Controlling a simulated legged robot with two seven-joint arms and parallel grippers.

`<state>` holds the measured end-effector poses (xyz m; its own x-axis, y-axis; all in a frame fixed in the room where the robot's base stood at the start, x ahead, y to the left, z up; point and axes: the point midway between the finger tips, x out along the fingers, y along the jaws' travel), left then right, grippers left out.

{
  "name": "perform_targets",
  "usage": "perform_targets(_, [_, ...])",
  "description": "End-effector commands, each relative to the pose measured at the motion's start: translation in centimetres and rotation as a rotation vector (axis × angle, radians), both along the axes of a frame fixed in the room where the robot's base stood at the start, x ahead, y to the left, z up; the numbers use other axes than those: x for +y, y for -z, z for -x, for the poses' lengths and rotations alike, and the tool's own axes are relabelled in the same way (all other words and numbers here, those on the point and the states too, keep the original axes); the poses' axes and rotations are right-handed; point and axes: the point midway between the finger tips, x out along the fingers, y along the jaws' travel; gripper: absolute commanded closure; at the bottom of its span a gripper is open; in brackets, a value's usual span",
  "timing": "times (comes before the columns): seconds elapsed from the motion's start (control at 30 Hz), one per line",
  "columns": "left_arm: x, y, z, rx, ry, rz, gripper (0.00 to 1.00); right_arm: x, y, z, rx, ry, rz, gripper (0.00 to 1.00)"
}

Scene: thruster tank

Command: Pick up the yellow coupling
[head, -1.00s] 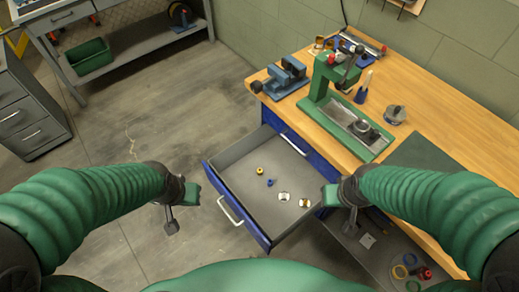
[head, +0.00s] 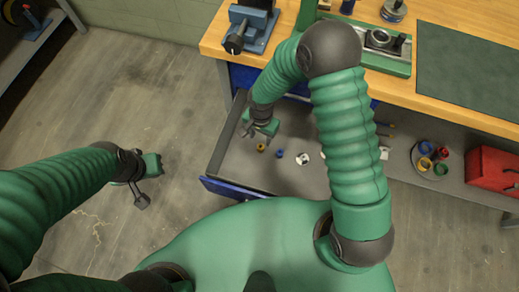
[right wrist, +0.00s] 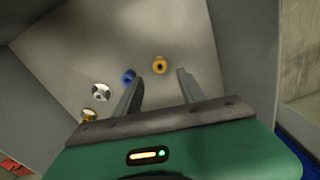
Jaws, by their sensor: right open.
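The yellow coupling (head: 261,147) is a small ring lying on the floor of the open drawer (head: 231,160). It also shows in the right wrist view (right wrist: 160,65), ahead of the fingertips and between their lines. My right gripper (head: 262,130) is over the drawer, just behind the coupling in the head view. In the right wrist view its two fingers (right wrist: 160,85) are apart with nothing between them. My left gripper (head: 152,178) hangs over the bare floor to the left of the drawer; its fingers are too unclear to judge.
A blue part (head: 280,154) lies beside the coupling, with a white-silver ring (head: 302,159) to its right. Drawer walls surround the parts. The workbench (head: 455,95) with a blue vise (head: 250,27) stands behind.

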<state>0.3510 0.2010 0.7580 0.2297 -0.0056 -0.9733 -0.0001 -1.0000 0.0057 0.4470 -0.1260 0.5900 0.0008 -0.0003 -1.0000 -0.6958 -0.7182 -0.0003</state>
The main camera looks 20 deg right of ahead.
Motion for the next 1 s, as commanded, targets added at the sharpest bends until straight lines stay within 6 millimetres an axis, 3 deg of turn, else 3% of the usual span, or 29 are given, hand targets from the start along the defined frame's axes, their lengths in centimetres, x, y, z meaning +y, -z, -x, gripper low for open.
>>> perform_targets(0.03, [0.0,0.7,0.0,0.000,0.000,0.000,1.00,0.0,1.7,0.1,0.003,0.000,0.000,0.53])
perform_targets(0.1, [0.0,1.0,0.0,0.000,0.000,0.000,1.00,0.1,2.8,0.0,0.002,-0.001,0.004,0.53])
perform_targets(0.27, [0.0,1.5,0.0,0.000,0.000,0.000,1.00,0.4,4.3,0.0,0.001,-0.001,0.006,0.53])
perform_targets(0.5, [0.0,3.2,0.0,0.000,0.000,0.000,1.00,0.5,8.5,0.2,0.001,-0.002,0.006,0.53])
perform_targets(0.77, [0.0,3.1,0.0,0.000,0.000,0.000,1.00,0.4,8.7,0.2,-0.001,0.000,0.005,0.53])
perform_targets(1.0, [0.0,3.1,0.0,0.000,0.000,0.000,1.00,0.5,8.7,0.2,0.000,-0.001,0.006,0.83])
